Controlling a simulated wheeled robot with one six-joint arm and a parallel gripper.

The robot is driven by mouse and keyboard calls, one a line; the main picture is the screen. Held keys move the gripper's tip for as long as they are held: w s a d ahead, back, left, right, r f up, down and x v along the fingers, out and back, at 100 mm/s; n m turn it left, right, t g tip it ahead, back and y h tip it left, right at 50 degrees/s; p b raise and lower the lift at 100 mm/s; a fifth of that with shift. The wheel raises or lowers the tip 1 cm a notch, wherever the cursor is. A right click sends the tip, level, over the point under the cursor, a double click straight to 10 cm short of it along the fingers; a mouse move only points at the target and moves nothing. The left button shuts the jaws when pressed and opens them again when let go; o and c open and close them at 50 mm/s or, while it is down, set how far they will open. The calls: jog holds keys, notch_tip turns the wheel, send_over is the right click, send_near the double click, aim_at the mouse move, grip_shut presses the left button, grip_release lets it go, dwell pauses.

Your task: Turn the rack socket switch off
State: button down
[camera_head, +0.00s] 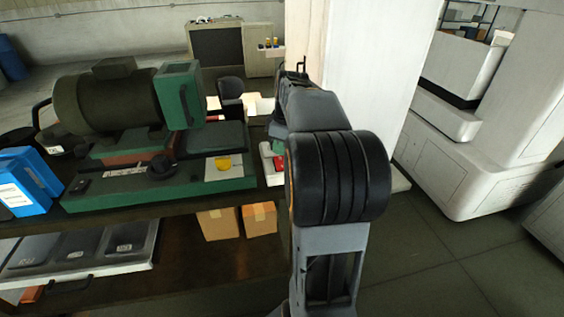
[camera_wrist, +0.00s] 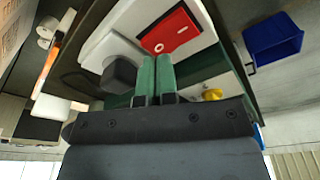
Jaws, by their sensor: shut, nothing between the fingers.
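The rack socket is a white plate (camera_wrist: 108,44) with a large red rocker switch (camera_wrist: 172,28) marked with a line and a circle. A dark grey block (camera_wrist: 118,73), perhaps a plug, sits on the plate beside the switch. My gripper (camera_wrist: 156,62) is shut and empty, its two green fingers together. The fingertips are close to the switch's edge in the wrist view; I cannot tell whether they touch. In the head view my arm hides most of the socket, and a small red patch of the switch (camera_head: 278,163) shows at the arm's left.
A green machine with a dark motor (camera_head: 108,98) stands on the bench left of my arm. Blue boxes (camera_head: 22,184) are at far left. Two cardboard boxes (camera_head: 218,223) sit on the lower shelf. A white pillar (camera_head: 365,60) rises behind my arm.

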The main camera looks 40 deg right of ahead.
aim_at(281, 158)
jog(key=shift+f+b, duration=0.7)
jog(key=shift+f, duration=0.3)
dwell(0.3)
jog(key=shift+r, duration=0.1)
notch_tip(281, 158, up, 7)
jog(key=p, duration=0.6)
dwell(0.8)
